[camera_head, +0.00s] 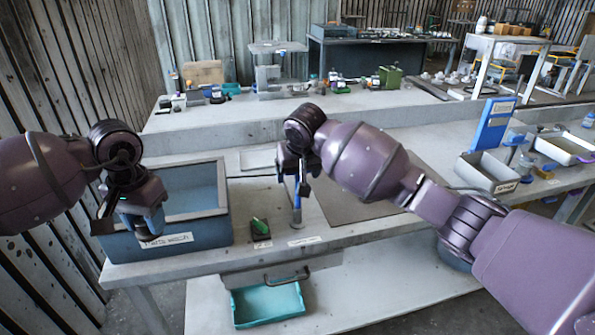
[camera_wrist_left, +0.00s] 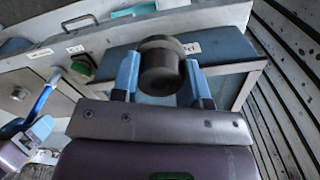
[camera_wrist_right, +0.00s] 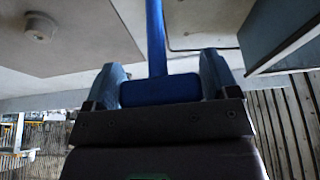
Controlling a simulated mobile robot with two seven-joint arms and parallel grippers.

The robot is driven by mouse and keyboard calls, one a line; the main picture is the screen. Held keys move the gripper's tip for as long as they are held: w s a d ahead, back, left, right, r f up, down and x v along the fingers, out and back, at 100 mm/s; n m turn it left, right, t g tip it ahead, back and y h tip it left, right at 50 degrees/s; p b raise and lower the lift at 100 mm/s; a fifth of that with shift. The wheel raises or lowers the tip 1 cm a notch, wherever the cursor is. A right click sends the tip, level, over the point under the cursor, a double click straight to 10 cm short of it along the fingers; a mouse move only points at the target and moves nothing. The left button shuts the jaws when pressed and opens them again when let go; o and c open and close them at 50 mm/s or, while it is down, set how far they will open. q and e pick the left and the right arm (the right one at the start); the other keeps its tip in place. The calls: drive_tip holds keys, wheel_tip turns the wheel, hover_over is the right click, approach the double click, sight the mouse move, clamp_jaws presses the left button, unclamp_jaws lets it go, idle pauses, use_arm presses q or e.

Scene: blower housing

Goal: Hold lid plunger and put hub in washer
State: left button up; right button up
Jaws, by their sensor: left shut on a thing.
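The hub is the dark round part (camera_wrist_left: 160,64) between the fingers of my left gripper (camera_wrist_left: 164,80). My left gripper (camera_head: 133,217) is shut on it above the near left part of the blue-grey washer bin (camera_head: 190,240), labelled "Parts Wash". The lid plunger is a blue rod (camera_head: 297,190) on a round base, upright on the bench right of the washer. Its blue crossbar (camera_wrist_right: 160,90) lies between the fingers of my right gripper (camera_wrist_right: 162,85), one at each end. I cannot tell whether these fingers press on it. My right gripper (camera_head: 297,172) hides the plunger's top.
A green button on a black block (camera_head: 260,229) sits between the washer and the plunger. A grey mat (camera_head: 350,205) lies to the right. A teal tray (camera_head: 267,305) is below the bench. A grey bin (camera_head: 488,172) and a blue stand (camera_head: 492,125) are farther right.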

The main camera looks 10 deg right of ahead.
drive_tip(key=c, duration=0.5)
drive_tip(key=shift+f, duration=0.15)
